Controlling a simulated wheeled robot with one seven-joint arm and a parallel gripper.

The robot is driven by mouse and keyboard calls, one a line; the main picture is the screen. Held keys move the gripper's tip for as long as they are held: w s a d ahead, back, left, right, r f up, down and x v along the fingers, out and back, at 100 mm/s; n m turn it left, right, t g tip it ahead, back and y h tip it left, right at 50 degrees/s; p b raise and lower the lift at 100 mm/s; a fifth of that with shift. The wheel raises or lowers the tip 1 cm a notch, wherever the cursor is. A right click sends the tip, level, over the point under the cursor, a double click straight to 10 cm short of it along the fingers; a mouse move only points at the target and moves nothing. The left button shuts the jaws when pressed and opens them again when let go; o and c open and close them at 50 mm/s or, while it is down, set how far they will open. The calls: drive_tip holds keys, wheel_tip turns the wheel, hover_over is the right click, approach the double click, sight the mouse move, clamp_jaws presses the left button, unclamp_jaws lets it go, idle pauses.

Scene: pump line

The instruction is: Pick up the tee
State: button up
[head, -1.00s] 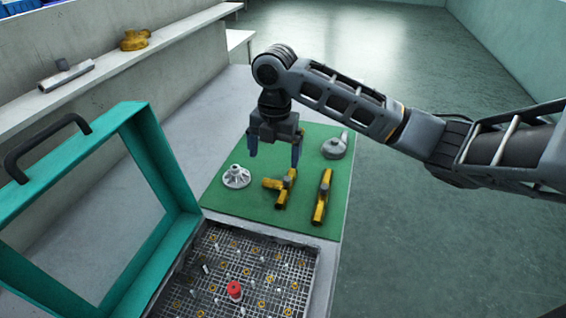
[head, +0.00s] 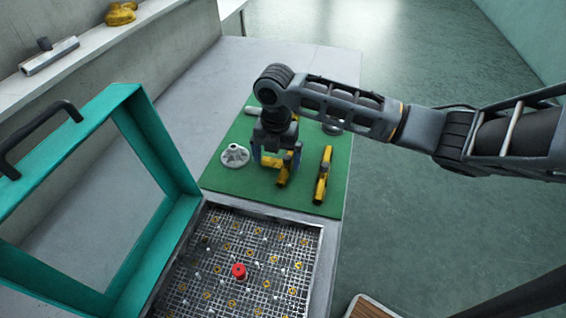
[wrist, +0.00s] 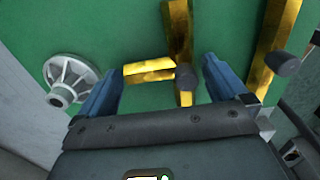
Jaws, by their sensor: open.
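The yellow tee (head: 283,178) lies on the green mat (head: 222,180), partly hidden in the head view by my gripper (head: 276,160). My gripper is open and points down over it. In the wrist view, the tee (wrist: 178,32) shows its side branch and a dark stub between and beyond the two blue fingers of my gripper (wrist: 163,76). The fingers stand on either side of the branch. I cannot tell how high they are above the mat.
A white finned impeller (head: 234,156) lies left of the tee. A yellow straight pipe with a dark stub (head: 323,176) lies close on its right. A grey part (head: 332,128) is behind my arm. A mesh tray (head: 240,290) with a raised teal lid (head: 165,190) stands in front.

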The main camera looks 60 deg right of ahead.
drive_tip(key=shift+c, duration=0.4)
drive_tip(key=c, duration=0.9)
drive_tip(key=shift+c, duration=0.3)
drive_tip(key=shift+r, duration=0.15)
